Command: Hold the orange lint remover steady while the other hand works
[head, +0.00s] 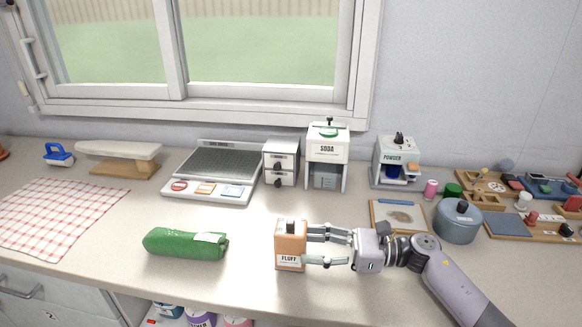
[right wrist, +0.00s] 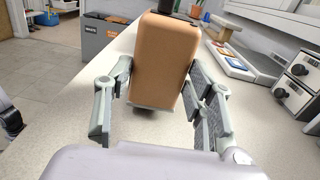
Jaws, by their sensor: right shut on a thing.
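The orange lint remover (head: 290,247) is an upright box with a dark knob on top and a "FLUFF" label. It stands on the counter near the front edge. My right gripper (head: 316,247) reaches it from the right side and is shut on it. In the right wrist view the lint remover (right wrist: 160,62) sits between the two fingers of the gripper (right wrist: 162,80), one on each side, with a grey part at its lower end. My left gripper is in neither view.
A green roll (head: 186,243) lies left of the lint remover. Behind stand a ribbed board (head: 213,162), small drawers (head: 281,163), a soda dispenser (head: 327,150) and a powder dispenser (head: 396,160). A grey pot (head: 458,224) is at right. A checked cloth (head: 60,215) lies at left.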

